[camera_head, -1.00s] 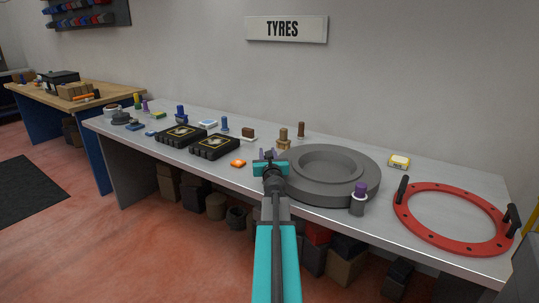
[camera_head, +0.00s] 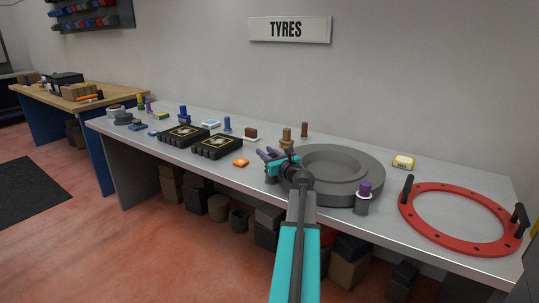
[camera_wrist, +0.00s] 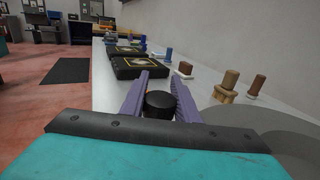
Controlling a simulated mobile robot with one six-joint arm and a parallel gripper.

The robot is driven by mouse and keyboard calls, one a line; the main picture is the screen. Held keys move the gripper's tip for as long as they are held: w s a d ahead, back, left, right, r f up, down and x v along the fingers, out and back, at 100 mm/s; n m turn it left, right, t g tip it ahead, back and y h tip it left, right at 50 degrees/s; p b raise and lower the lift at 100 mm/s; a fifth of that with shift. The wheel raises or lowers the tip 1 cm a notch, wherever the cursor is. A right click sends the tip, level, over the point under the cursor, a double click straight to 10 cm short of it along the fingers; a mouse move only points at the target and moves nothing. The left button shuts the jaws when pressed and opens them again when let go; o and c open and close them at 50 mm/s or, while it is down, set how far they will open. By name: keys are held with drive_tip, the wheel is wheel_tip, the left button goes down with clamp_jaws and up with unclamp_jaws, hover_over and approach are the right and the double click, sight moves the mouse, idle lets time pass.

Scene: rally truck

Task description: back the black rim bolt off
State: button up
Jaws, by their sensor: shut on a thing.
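The black rim bolt (camera_wrist: 159,104) shows its round dark top in the wrist view, between the purple fingers of my gripper (camera_wrist: 158,92). My gripper is shut on it. In the head view my gripper (camera_head: 268,154) is at the left edge of the grey round rim (camera_head: 350,170), pointing left. The bolt is largely hidden there by the fingers and wrist, so I cannot tell how far it stands out of its seat.
A purple-topped bolt (camera_head: 364,190) stands at the rim's front right, and brown pegs (camera_head: 287,138) stand behind. A red ring with black handles (camera_head: 408,212) lies at right.

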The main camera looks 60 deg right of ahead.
drive_tip(key=shift+w+a+f+n+t+y+b, duration=0.1)
drive_tip(key=shift+a+n+t+y+b, duration=0.3)
drive_tip(key=shift+n+y, duration=1)
drive_tip(key=shift+a+r+n+t+y+b, duration=0.25)
drive_tip(key=shift+n+y+b, duration=0.5)
drive_tip(key=shift+y, duration=1.2)
drive_tip(key=shift+w+a+f+n+t+y+b, duration=0.15)
drive_tip(key=shift+a+f+n+y+b, duration=0.2)
drive_tip(key=shift+n+y, duration=1.05)
drive_tip(key=shift+s+a+r+y, duration=0.1)
drive_tip(key=shift+a+y, duration=0.05)
drive_tip(key=shift+y, duration=0.3)
drive_tip(key=o, duration=1)
drive_tip(key=shift+o, duration=0.2)
drive_tip(key=shift+r, duration=0.1)
drive_tip(key=shift+s, duration=0.15)
drive_tip(key=shift+s+d, duration=0.15)
drive_tip(key=shift+s, duration=1.05)
drive_tip(key=shift+s+d, duration=0.2)
drive_tip(key=shift+s, duration=0.95)
drive_tip(key=shift+s+d, duration=0.15)
drive_tip(key=shift+s, duration=1.05)
